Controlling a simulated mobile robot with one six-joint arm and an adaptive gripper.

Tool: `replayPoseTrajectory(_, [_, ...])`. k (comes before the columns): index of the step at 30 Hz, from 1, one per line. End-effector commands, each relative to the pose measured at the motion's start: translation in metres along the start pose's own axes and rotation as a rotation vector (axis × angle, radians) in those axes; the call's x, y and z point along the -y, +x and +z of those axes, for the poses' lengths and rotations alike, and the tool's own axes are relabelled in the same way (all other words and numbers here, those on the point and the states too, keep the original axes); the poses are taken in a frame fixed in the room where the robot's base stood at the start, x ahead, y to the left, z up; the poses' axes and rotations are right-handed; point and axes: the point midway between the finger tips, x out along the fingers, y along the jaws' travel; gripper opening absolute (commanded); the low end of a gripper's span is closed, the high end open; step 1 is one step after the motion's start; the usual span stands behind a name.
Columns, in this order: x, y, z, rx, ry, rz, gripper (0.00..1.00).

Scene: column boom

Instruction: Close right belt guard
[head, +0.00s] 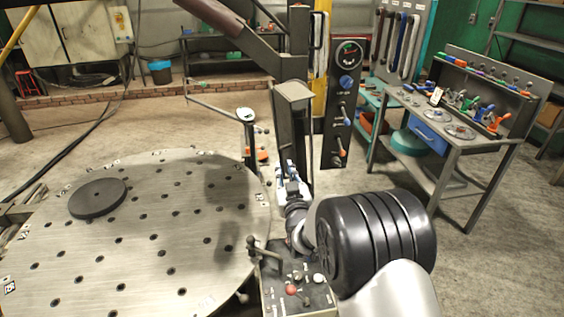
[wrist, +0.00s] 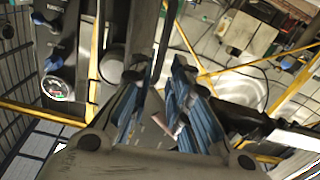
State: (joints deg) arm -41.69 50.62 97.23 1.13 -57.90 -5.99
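I cannot make out a belt guard for certain in either view. My gripper (head: 287,176) is at the middle of the head view, in front of the lower part of a grey upright column (head: 292,125). My arm hides what lies behind and below it. In the wrist view my gripper (wrist: 157,100) shows two fingers with blue ribbed pads. The pads stand apart, and I see nothing clearly held between them. A dark upright edge shows beyond the fingertips. Whether the fingers touch the column cannot be told.
A round perforated metal table (head: 140,235) with a black disc (head: 97,198) fills the left. A control box (head: 298,290) with levers stands below my arm. A gauge panel (head: 345,105) hangs behind the column. A workbench (head: 470,125) with tools stands right. Floor between is bare.

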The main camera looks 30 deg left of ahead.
Motion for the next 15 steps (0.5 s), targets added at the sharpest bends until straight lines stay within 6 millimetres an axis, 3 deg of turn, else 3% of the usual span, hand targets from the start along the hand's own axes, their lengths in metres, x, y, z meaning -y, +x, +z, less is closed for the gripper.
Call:
replayPoseTrajectory(6, [0.000, 0.040, 0.002, -0.001, 0.000, 0.000, 0.17])
replayPoseTrajectory(15, [0.000, 0.066, 0.000, 0.000, 0.000, 0.000, 0.17])
